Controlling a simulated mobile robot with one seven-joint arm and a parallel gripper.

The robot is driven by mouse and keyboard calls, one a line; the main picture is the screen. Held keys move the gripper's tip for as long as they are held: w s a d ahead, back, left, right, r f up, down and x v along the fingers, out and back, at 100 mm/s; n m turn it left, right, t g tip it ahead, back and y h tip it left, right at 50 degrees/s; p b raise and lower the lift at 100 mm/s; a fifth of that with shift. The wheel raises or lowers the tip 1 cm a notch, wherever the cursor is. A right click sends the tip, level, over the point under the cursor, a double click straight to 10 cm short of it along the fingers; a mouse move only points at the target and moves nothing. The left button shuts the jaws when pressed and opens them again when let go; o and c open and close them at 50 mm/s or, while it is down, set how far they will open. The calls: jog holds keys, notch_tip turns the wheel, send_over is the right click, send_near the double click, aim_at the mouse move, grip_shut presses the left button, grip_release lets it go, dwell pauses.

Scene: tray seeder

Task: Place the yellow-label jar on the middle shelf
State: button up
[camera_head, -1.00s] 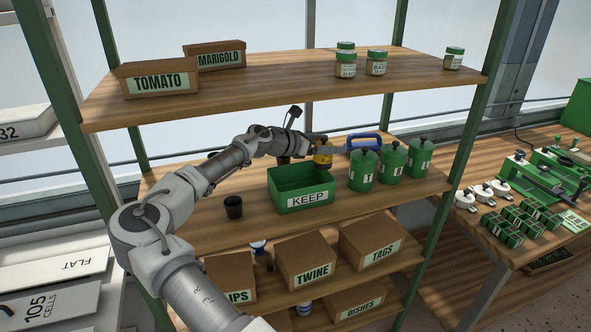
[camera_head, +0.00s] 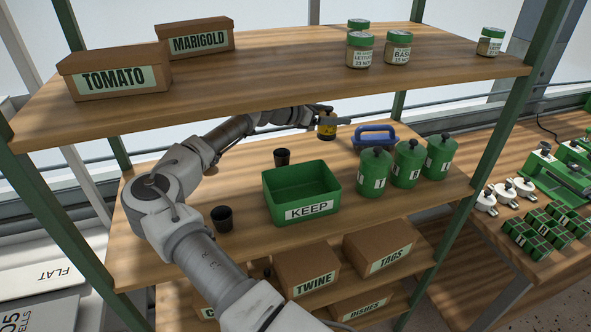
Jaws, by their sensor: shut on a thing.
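The yellow-label jar (camera_head: 326,129) is small and dark-topped. My gripper (camera_head: 327,119) is shut on it, at the back of the middle shelf (camera_head: 245,238) and behind the green KEEP bin. The jar looks upright. I cannot tell whether its base touches the shelf or hangs a little above it. My arm reaches in from the left, under the top shelf.
The green KEEP bin (camera_head: 302,192) is in front, with black cups (camera_head: 222,218) and (camera_head: 282,157) beside and behind it. A blue-handled tool (camera_head: 374,137) and green canisters (camera_head: 374,172) stand right. The top shelf (camera_head: 270,85) hangs overhead.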

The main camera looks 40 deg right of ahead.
send_over(329, 159)
jog(key=shift+f+p, duration=0.4)
jog(key=shift+f, duration=4.55)
jog(key=o, duration=1.3)
jog(key=shift+f, duration=0.1)
jog(key=b+v, duration=0.1)
jog(key=v, duration=1.1)
jog(key=shift+s, duration=0.1)
